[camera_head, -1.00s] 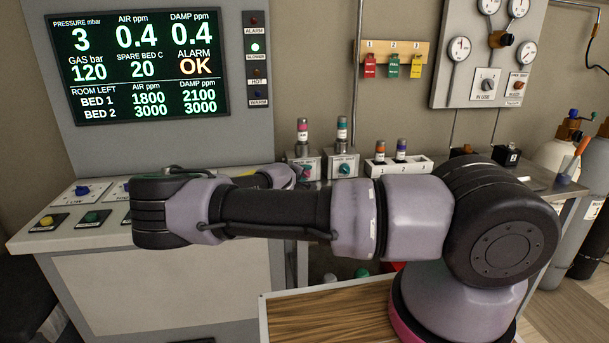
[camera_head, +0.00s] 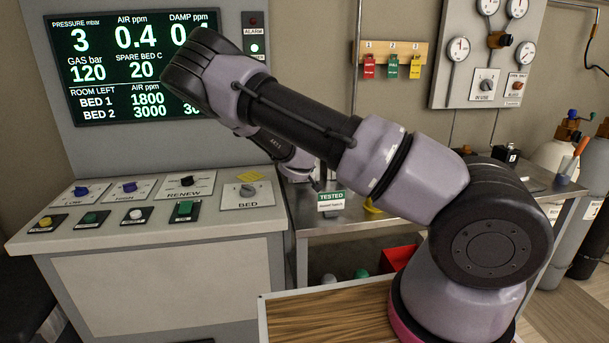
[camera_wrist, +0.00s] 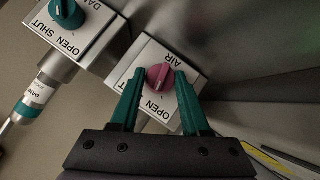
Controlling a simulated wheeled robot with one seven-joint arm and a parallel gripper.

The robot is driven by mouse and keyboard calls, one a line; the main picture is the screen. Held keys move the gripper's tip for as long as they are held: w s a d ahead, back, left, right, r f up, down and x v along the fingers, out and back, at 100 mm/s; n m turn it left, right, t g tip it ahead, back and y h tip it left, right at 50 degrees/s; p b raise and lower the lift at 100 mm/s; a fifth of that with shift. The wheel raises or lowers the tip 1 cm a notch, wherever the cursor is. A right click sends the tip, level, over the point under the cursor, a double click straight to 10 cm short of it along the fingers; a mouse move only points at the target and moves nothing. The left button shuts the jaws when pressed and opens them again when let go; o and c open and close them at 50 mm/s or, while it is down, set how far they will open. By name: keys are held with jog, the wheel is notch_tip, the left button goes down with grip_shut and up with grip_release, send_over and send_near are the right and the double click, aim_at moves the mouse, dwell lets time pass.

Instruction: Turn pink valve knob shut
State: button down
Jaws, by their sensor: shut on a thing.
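In the wrist view the pink valve knob (camera_wrist: 158,78) sits on a light block lettered AIR and OPEN (camera_wrist: 155,104). My gripper (camera_wrist: 162,73) has one teal finger on each side of the knob and is shut on it.
A teal knob (camera_wrist: 67,12) on a neighbouring block, lettered OPEN and SHUT, is left of the pink one. A green TESTED sign (camera_head: 331,201) stands at the bench front. A control desk (camera_head: 160,232) with several switches lies left, below the screen (camera_head: 120,75).

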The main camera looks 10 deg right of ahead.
jog(key=m+y, duration=0.1)
jog(key=y, duration=0.1)
jog(key=d+m+y, duration=0.1)
jog(key=m+y, duration=0.1)
jog(key=shift+r+y, duration=0.1)
jog(key=shift+y, duration=0.2)
jog(key=shift+m+y, duration=0.9)
jog(key=shift+y, duration=0.1)
jog(key=shift+f+m+y, duration=0.2)
jog(key=shift+m+y, duration=0.3)
jog(key=shift+y, duration=0.1)
jog(key=shift+s+a, duration=0.1)
jog(key=shift+c, duration=1.9)
grip_release()
jog(key=shift+f, duration=0.1)
notch_tip(320, 180, up, 10)
